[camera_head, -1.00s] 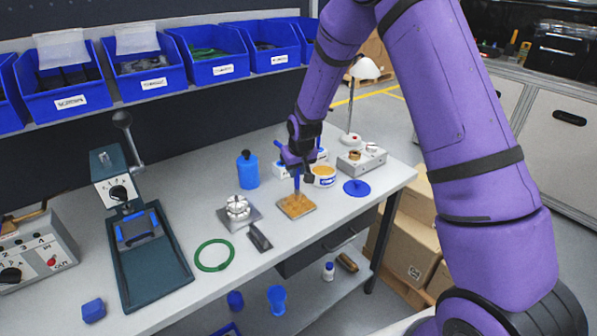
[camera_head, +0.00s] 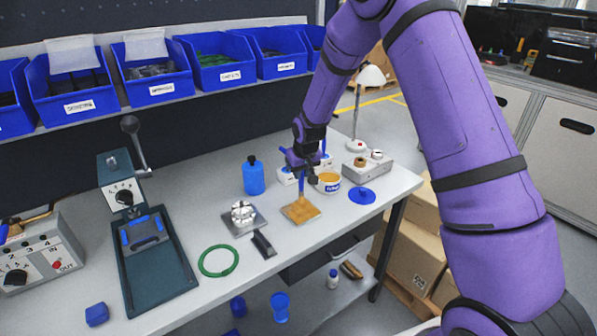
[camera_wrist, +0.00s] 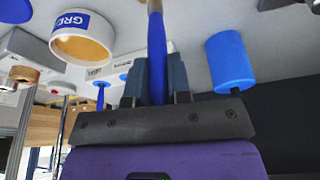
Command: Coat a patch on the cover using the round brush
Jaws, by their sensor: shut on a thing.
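My gripper (camera_head: 302,170) is shut on the blue handle of the round brush (camera_wrist: 157,50), which points down in the head view. The brush's lower end is at or just above a square tan plate (camera_head: 301,211), apparently the cover, lying on the bench. I cannot tell whether the bristles touch it; their tip is outside the wrist view. An amber tone spreads over the plate, and the edges of any coated patch are unclear. An open white tub (camera_head: 328,184) with a blue label and amber contents stands just right of the plate; it also shows in the wrist view (camera_wrist: 82,42).
A blue bottle (camera_head: 253,176) stands behind left of the plate. A metal fixture (camera_head: 242,214) and a dark block (camera_head: 263,244) lie left of it. A blue disc (camera_head: 362,195) and a grey box (camera_head: 366,168) are at the right. A green ring (camera_head: 218,261) lies nearer the front.

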